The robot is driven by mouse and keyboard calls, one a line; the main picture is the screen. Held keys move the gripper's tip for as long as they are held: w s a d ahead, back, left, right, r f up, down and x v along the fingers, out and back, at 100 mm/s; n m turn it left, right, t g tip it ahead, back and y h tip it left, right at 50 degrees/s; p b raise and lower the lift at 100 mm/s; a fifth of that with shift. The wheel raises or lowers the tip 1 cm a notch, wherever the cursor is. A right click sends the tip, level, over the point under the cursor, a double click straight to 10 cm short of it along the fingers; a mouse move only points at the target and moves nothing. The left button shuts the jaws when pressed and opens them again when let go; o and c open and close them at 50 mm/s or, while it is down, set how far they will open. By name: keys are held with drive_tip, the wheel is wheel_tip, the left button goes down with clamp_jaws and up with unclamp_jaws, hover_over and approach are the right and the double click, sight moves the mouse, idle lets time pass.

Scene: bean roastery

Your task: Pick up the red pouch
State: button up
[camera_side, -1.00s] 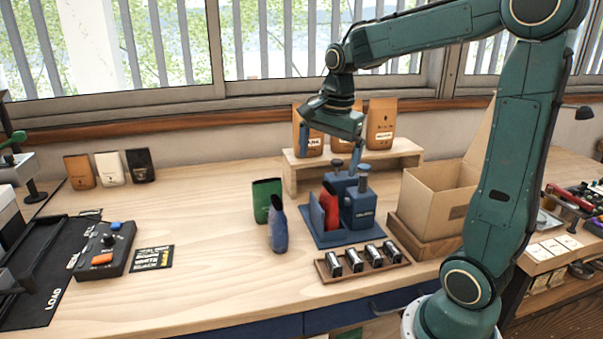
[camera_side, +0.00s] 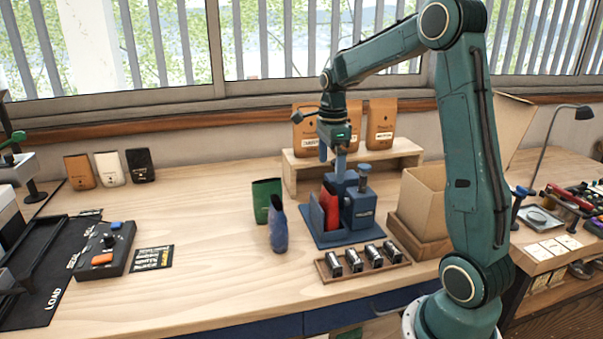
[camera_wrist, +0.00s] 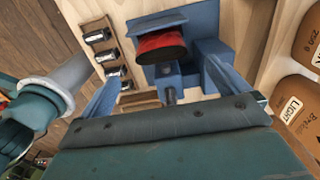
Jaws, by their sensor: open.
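The red pouch (camera_side: 330,205) stands upright in the blue holder (camera_side: 358,212) on the bench, behind the holder's left plate. In the wrist view the red pouch (camera_wrist: 161,46) shows from above, between the blue plate and the blue blocks of the holder. My gripper (camera_side: 333,158) is above the holder, pointing down, a little above the pouch and apart from it. In the wrist view its two blue fingers (camera_wrist: 165,88) are spread wide, with nothing between their tips. The lower part of the pouch is hidden by the holder.
A green pouch (camera_side: 266,198) and a blue pouch (camera_side: 278,228) stand left of the holder. A wooden tray (camera_side: 372,270) with several metal items lies in front. Brown bags stand on a riser (camera_side: 400,155) behind, and a cardboard box (camera_side: 424,195) is at right.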

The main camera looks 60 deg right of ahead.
sight(330, 189)
wheel_tip(330, 189, down, 8)
drive_tip(key=shift+r, duration=0.2)
drive_tip(key=shift+f, duration=0.15)
drive_tip(key=shift+f, duration=2.45)
drive_tip(key=c, duration=1)
drive_tip(key=shift+r, duration=0.15)
wheel_tip(330, 189, up, 20)
